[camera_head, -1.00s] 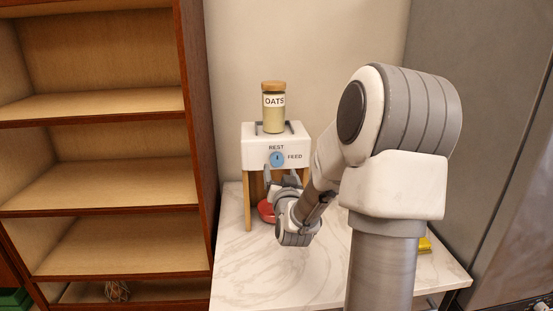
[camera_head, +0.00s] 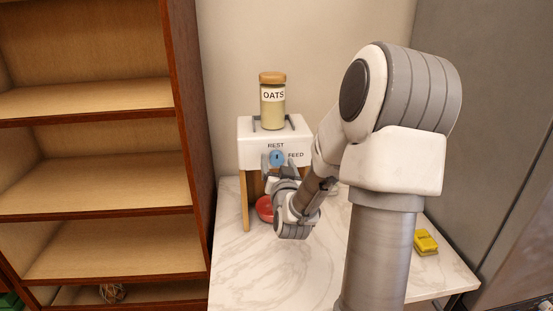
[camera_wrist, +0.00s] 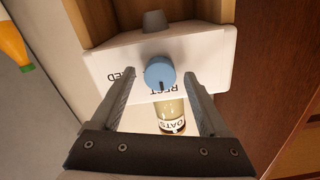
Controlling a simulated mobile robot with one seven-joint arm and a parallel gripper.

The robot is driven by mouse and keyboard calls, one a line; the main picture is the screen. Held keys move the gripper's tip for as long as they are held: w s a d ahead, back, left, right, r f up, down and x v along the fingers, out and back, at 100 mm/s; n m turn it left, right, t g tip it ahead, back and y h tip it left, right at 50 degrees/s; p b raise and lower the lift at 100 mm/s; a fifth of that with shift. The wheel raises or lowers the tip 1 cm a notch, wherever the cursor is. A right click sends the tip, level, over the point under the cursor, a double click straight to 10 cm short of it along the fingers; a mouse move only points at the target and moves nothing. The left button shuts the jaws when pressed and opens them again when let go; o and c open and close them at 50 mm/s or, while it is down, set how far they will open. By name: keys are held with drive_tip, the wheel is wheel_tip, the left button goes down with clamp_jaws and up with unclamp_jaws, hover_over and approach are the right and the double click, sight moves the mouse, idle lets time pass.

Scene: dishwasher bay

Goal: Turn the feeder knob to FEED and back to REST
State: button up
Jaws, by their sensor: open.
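The feeder (camera_head: 247,153) is a white box on wooden legs, standing on a marble-topped table. Its round blue knob (camera_head: 277,158) is on the front face, with REST printed above and FEED to the right. In the wrist view the scene is upside down, and the knob (camera_wrist: 160,71) has its dark mark toward REST. My gripper (camera_wrist: 159,76) is open, one finger on each side of the knob, with visible gaps. In the head view my gripper (camera_head: 278,168) is at the feeder's front and partly covers the area below the knob.
An OATS jar (camera_head: 272,108) stands on top of the feeder. A red bowl-like object (camera_head: 265,209) is beneath it, partly hidden. A yellow object (camera_head: 426,241) lies on the table (camera_head: 250,275) at right. A wooden shelf (camera_head: 95,170) stands at left.

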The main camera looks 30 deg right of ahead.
drive_tip(key=shift+w, duration=0.1)
idle(0.3)
clamp_jaws()
